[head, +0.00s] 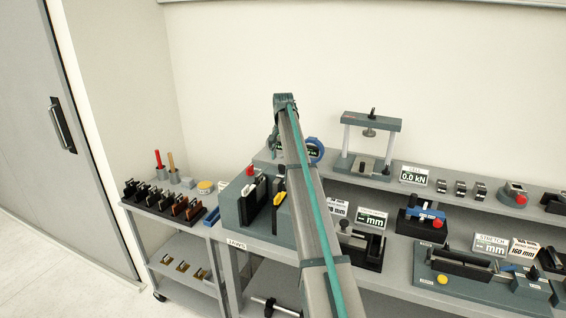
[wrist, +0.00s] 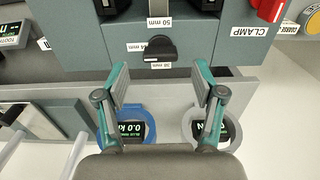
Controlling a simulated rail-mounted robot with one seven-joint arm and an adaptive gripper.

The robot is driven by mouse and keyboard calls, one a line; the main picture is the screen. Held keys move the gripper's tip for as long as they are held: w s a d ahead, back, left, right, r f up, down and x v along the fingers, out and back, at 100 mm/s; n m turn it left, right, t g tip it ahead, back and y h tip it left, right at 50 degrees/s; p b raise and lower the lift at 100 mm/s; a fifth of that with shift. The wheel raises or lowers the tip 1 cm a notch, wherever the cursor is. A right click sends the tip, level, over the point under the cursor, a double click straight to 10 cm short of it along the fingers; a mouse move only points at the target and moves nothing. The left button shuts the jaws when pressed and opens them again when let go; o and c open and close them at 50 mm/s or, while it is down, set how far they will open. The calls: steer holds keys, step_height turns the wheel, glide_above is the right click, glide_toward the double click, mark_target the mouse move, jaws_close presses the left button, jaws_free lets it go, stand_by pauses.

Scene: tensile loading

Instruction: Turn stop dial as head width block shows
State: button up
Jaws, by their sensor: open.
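The stop dial (wrist: 160,48) is a black knob on a grey block's face, in the upper middle of the wrist view. Small mm labels sit above, left and below it; the upper one reads 50 mm. Which label the knob points to is unclear. My gripper (wrist: 160,76) is open and empty, its two fingers apart below and to either side of the dial, not visibly touching it. In the head view my arm hides the gripper's fingers and the dial. I cannot identify the head width block for certain in either view.
A red handle (wrist: 270,9) is by a CLAMP label at upper right. A blue-ringed gauge (wrist: 134,125) and a white-ringed gauge (wrist: 212,127) lie beneath my fingers. In the head view, a grey jaw block (head: 232,205), a press frame (head: 371,124) and a mm display (head: 371,219) stand on the bench.

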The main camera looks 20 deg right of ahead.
mark_target(283, 169)
steer(key=shift+f+p, duration=0.35)
steer(key=shift+f, duration=1.5)
steer(key=shift+c, duration=0.4)
steer(key=c, duration=1.1)
